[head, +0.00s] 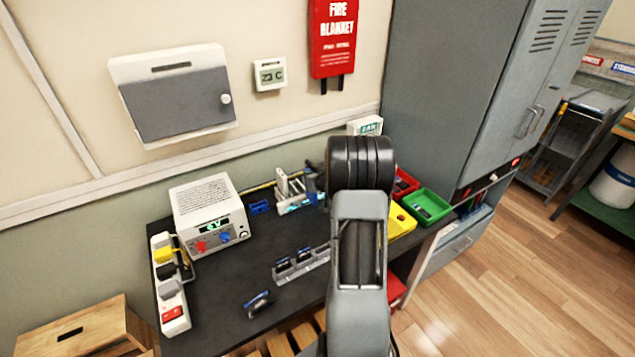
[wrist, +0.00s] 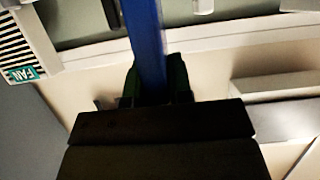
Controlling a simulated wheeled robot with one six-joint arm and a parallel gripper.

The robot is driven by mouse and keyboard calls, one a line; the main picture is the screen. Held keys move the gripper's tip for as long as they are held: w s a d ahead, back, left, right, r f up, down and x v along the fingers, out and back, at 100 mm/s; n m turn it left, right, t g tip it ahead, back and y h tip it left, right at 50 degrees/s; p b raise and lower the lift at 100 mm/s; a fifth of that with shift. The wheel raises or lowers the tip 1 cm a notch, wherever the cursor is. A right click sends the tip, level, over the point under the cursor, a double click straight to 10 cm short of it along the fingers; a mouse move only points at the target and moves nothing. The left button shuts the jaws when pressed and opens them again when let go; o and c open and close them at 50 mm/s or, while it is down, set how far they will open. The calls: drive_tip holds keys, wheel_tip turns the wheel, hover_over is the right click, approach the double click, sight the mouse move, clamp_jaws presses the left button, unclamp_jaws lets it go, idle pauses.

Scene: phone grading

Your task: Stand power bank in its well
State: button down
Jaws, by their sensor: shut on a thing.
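My gripper (wrist: 153,88) is shut on a narrow blue slab, seen edge-on, in the wrist view; this looks like the power bank (wrist: 147,40). The slab extends up and out of the top of that view between the dark green fingers. In the head view my arm hides most of the gripper, and I cannot make out the held slab there. A grey rack with wells (head: 318,258) stands on the dark bench, left of my arm. Dark upright things sit in its left wells; its right end is partly behind my arm.
A dark device (head: 258,303) lies at the bench front. A power supply (head: 209,218) and power strip (head: 167,270) stand left. A pale stand (head: 283,184) and small blue block (head: 259,206) are behind the rack. Green (head: 444,219) and yellow bins (head: 402,222) are right.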

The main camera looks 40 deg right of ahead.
drive_tip(key=w+d+p, duration=0.1)
drive_tip(key=w+p, duration=0.2)
drive_tip(key=w, duration=0.8)
drive_tip(key=shift+w+d, duration=0.3)
drive_tip(key=shift+w, duration=0.05)
drive_tip(key=shift+s+f, duration=0.1)
drive_tip(key=shift+s, duration=0.1)
idle(0.6)
drive_tip(key=shift+f, duration=0.25)
idle(0.7)
drive_tip(key=shift+f+b, duration=1.35)
drive_tip(key=shift+f, duration=0.8)
drive_tip(key=c, duration=0.9)
unclamp_jaws()
drive_tip(key=shift+c, duration=0.2)
drive_tip(key=b+v, duration=0.2)
drive_tip(key=v, duration=1.1)
drive_tip(key=shift+s+a+r, duration=0.1)
drive_tip(key=shift+s+r, duration=0.05)
drive_tip(key=shift+s, duration=0.2)
